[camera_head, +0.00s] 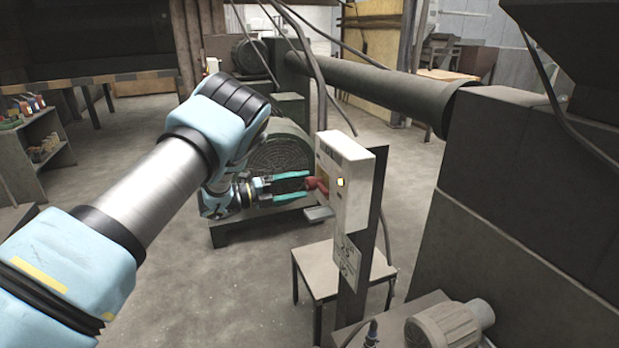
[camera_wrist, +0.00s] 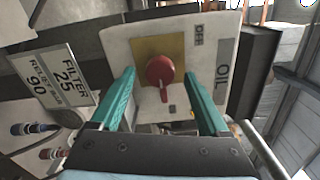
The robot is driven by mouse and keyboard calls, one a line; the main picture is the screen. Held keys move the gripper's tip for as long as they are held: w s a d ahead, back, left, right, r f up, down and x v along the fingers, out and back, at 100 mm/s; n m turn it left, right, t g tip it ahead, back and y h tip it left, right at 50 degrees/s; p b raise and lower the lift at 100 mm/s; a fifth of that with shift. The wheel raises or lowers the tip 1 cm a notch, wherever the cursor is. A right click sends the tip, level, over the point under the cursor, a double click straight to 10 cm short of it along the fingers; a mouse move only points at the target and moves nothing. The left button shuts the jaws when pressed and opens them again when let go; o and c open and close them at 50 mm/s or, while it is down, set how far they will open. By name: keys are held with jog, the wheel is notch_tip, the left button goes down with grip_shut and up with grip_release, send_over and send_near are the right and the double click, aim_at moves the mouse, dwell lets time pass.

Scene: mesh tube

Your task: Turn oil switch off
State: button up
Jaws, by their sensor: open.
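The oil switch is a red rotary knob (camera_wrist: 160,72) on a yellow square plate (camera_wrist: 146,47) on a white box. In the wrist view the box face carries the words OIL (camera_wrist: 223,75) and OFF (camera_wrist: 199,36). The knob's handle points down in that view. My gripper (camera_wrist: 165,88) is open, with one teal finger on each side of the knob and a gap to both. In the head view the gripper (camera_head: 306,186) reaches the left face of the white box (camera_head: 357,183), and the red knob (camera_head: 318,184) shows at the fingertips. Contact cannot be told.
The box sits on a dark post (camera_head: 365,240) with a sign plate (camera_head: 347,262). A small table (camera_head: 318,272) stands below it. A large dark machine (camera_head: 520,200) fills the right, with a motor (camera_head: 445,328) low in front. A round mesh-covered machine (camera_head: 284,155) stands behind the gripper.

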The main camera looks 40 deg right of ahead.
aim_at(306, 185)
jog(key=shift+p+x, duration=0.5)
jog(key=shift+x, duration=1.3)
grip_shut()
